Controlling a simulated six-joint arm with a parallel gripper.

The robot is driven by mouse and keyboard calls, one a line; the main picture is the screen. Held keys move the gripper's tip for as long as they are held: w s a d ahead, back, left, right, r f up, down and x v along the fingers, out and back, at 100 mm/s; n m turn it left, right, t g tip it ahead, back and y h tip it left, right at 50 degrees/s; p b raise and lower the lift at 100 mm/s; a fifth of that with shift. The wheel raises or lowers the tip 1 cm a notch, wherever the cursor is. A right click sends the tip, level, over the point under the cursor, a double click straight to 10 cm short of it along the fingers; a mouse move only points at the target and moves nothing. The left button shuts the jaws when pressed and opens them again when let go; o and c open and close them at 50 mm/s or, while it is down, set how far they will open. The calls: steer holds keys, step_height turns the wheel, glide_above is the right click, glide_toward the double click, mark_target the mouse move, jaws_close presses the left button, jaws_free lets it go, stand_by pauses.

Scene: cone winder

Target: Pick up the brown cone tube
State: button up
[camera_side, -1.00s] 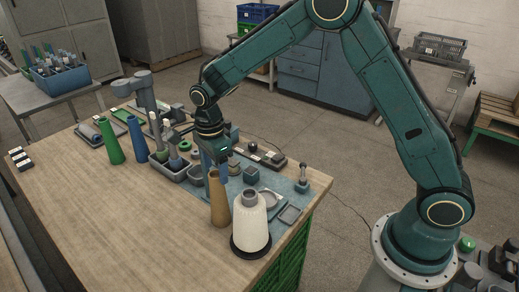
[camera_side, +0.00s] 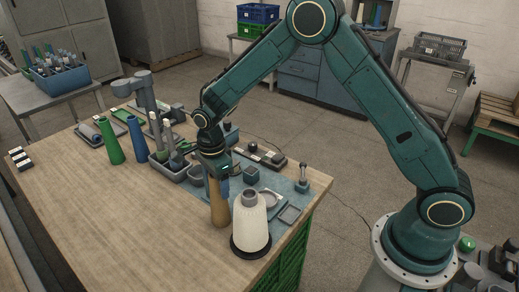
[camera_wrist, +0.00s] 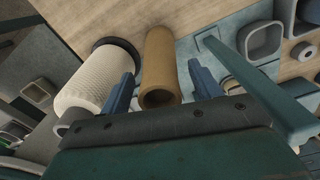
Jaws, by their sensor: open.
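The brown cone tube (camera_side: 219,210) stands upright on the wooden table, beside the white yarn cone. My gripper (camera_side: 219,188) is lowered over its upper part, which is partly hidden by the fingers in the side view. In the wrist view the brown cone tube (camera_wrist: 159,70) lies between the two blue fingers of my open gripper (camera_wrist: 162,88). There is a visible gap on each side; the right gap is wider. The left finger is between the tube and the white yarn cone.
The white yarn cone (camera_side: 250,222) on its dark base stands close on the right. A green cone (camera_side: 109,142) and a blue cone (camera_side: 137,139) stand farther left. A grey tray (camera_side: 168,171) is behind. The front left tabletop (camera_side: 110,220) is clear.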

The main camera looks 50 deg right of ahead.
steer(key=shift+c, duration=0.2)
steer(key=c, duration=1)
steer(key=shift+o, duration=0.2)
steer(key=shift+r, duration=0.1)
step_height(320, 180, up, 20)
steer(key=shift+r, duration=0.1)
stand_by(0.6)
steer(key=shift+r, duration=2.95)
